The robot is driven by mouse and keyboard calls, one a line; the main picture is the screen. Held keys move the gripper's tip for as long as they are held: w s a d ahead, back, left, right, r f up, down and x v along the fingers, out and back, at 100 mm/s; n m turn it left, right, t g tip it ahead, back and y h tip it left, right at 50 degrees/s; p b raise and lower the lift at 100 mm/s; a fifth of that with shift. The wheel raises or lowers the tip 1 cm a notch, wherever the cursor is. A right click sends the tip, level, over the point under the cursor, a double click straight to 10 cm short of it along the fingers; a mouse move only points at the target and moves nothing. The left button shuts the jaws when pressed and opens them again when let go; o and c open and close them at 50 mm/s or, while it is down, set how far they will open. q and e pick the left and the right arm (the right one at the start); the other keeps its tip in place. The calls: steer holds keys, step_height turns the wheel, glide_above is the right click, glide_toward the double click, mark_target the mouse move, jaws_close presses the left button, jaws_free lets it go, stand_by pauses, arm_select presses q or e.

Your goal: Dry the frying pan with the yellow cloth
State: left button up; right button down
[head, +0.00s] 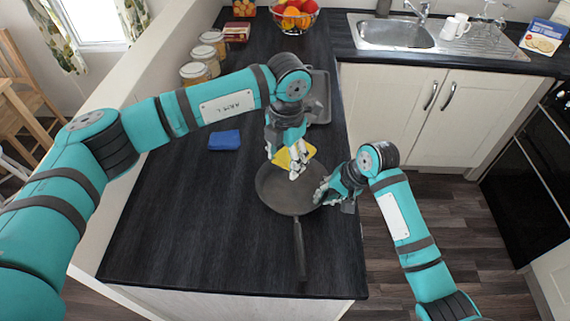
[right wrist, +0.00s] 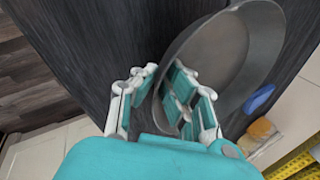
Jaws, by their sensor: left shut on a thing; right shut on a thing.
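The dark grey frying pan (head: 288,196) rests on the dark worktop, its handle pointing to the front edge. It also shows in the right wrist view (right wrist: 232,52). My left gripper (head: 297,172) is shut on the yellow cloth (head: 283,159) at the far side of the pan. The cloth is partly hidden by the fingers, and I cannot tell whether it touches the pan. A yellow patch shows at the lower right of the right wrist view. My right gripper (head: 322,192) is shut on the pan's right rim; its fingers (right wrist: 165,100) straddle the wall in the right wrist view.
A blue cloth or sponge (head: 224,140) lies left of the pan on the worktop (head: 190,215). A grey tray (head: 320,98) lies behind my left gripper. Several jars (head: 194,74) and a fruit bowl (head: 295,15) stand farther back. The front left worktop is clear.

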arm_select(q)
steer(key=shift+r, duration=0.95)
arm_select(e)
steer(key=c, duration=1.4)
jaws_free()
steer(key=v, duration=1.2)
arm_select(q)
steer(key=shift+d+f, duration=0.1)
arm_select(e)
steer(key=shift+d, duration=0.1)
